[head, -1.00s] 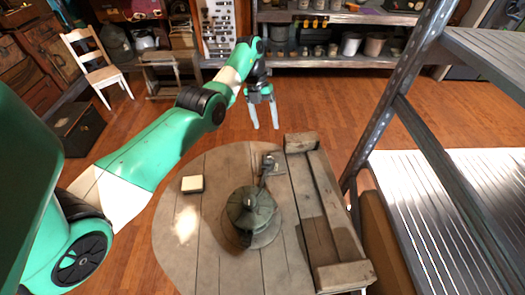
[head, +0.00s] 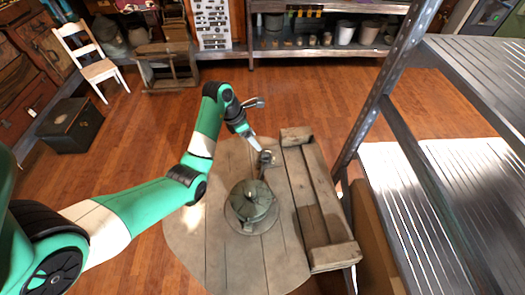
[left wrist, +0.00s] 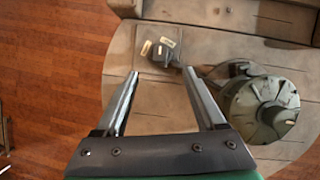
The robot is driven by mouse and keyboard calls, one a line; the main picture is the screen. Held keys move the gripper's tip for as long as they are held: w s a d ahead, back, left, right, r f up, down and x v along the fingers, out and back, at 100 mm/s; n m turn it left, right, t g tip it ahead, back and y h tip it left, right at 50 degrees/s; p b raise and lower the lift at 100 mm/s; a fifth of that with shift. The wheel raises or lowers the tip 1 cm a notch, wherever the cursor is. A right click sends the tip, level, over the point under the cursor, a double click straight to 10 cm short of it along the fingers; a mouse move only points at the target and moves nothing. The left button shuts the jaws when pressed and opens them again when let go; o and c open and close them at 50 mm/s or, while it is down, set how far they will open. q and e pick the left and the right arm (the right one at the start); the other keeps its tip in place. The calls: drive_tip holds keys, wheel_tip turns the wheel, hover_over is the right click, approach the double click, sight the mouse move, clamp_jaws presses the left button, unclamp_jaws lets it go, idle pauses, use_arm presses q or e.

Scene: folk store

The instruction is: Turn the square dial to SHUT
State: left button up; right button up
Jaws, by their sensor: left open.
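The square dial (left wrist: 166,54) is a small dark block on a pale plate on the round wooden table. Two small cream labels sit on its far side; I cannot read them. In the head view the dial (head: 265,158) lies near the table's far edge, partly hidden by my gripper. My left gripper (left wrist: 160,74) is open and empty, with its fingers spread on the near side of the dial in the left wrist view. In the head view my left gripper (head: 254,143) is just above and beside the dial; I cannot tell whether it touches. My right gripper is not in view.
A green-grey round canteen-like object (head: 250,202) stands close to the dial on the table (head: 205,240). A wooden bench or crate (head: 318,205) flanks the table's right side. A metal rack (head: 400,125) stands farther right. The floor beyond the table is clear.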

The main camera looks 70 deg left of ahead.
sight(265, 152)
use_arm(q)
drive_tip(key=b+x, duration=0.3)
drive_tip(key=x, duration=0.5)
drive_tip(key=shift+s+b, duration=0.1)
drive_tip(key=shift+b, duration=0.2)
drive_tip(key=shift+w+f, duration=0.35)
drive_tip(key=shift+f, duration=0.2)
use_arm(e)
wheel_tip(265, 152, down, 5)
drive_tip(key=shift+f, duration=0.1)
